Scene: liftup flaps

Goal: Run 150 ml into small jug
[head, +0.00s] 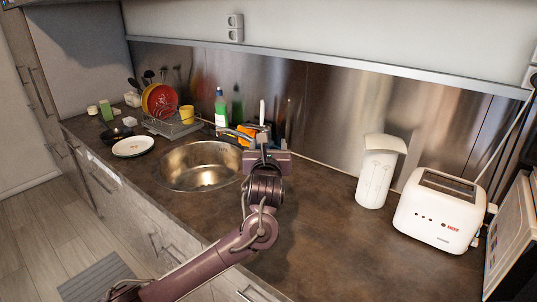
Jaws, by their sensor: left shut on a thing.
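My left gripper (262,147) is at the back of the counter, just right of the sink (203,166). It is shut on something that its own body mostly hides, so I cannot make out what. A dark, spout-like shape (233,133) reaches left over the sink's back rim, close to the gripper. I cannot tell whether it is the tap. No water stream is visible. I cannot pick out a small jug or any measuring marks. My right gripper is not in view.
A dish rack (172,127) with plates and a yellow mug (187,114) stands left of the sink, near a white plate (133,147). A green bottle (221,107) stands behind the sink. A white canister (376,172) and toaster (439,211) stand right. The counter between is clear.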

